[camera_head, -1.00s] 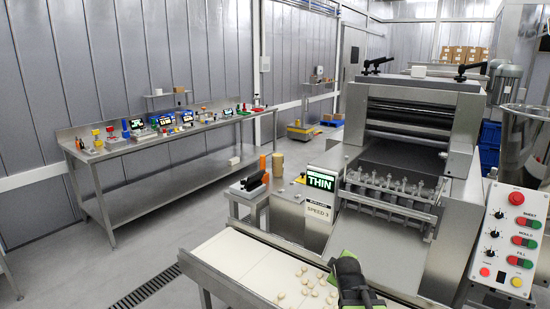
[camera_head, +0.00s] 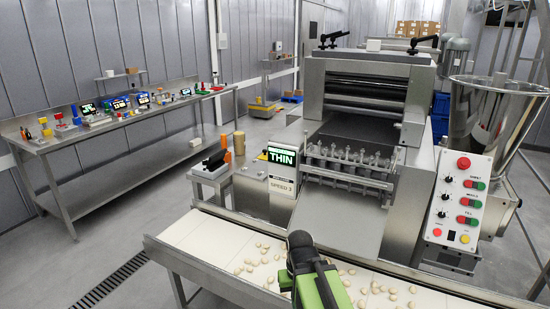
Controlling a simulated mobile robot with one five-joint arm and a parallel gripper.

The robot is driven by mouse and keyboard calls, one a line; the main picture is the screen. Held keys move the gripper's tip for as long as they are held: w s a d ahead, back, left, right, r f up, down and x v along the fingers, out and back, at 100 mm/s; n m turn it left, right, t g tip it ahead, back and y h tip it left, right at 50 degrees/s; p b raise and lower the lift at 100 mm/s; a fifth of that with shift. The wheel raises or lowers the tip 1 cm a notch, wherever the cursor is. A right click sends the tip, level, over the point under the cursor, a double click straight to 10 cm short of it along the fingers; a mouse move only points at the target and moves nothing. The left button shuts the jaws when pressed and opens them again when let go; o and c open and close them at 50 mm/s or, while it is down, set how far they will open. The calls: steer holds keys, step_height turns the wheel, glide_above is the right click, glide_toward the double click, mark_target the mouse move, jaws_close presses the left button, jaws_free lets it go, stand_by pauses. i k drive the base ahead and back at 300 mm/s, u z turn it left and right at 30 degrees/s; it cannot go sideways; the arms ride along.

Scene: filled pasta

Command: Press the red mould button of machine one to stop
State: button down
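The control panel (camera_head: 458,240) of the pasta machine (camera_head: 345,190) is a light tilted board at the right. Its mould row sits in the middle, with a green button and a red mould button (camera_head: 478,203) at its right side. The sheet row (camera_head: 474,184) is above it and the fill row (camera_head: 467,220) below. A large red knob sits at the panel's top. My arm, green and black, rises at the bottom centre over the belt, well left of the panel and apart from it. I see no gripper fingers.
Pale pasta pieces lie on the white belt (camera_head: 195,237) in front of the machine. A steel hopper (camera_head: 490,115) stands behind the panel. A display reading THIN (camera_head: 282,156) is at the machine's left. A long workbench (camera_head: 110,125) lines the left wall. Floor at the lower left is clear.

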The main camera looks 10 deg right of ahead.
mark_target(465, 201)
steer(key=z, duration=1.4)
